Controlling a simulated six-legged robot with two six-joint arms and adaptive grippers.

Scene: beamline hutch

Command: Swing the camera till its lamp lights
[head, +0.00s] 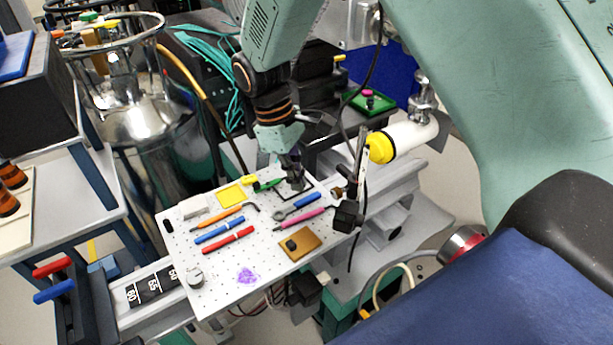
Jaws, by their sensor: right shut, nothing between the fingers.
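My right gripper (294,182) is shut and empty. It points down over the far right part of a white perforated board (215,267), close to a green-handled tool (267,185) and a thin dark square outline (297,191). A small black box (348,215) sits at the board's right edge beside an upright pale strip; it may be the camera, but I cannot tell for sure. It stands to the right of my right gripper, apart from it. I cannot make out a lit lamp on it. My left gripper is out of view.
Pens and tools, a yellow square (231,195) and a brown block (299,244) lie on the board. A white cylinder with a yellow cap (381,148) is behind the black box. A dark cable hangs nearby. A steel vessel (150,140) stands at left.

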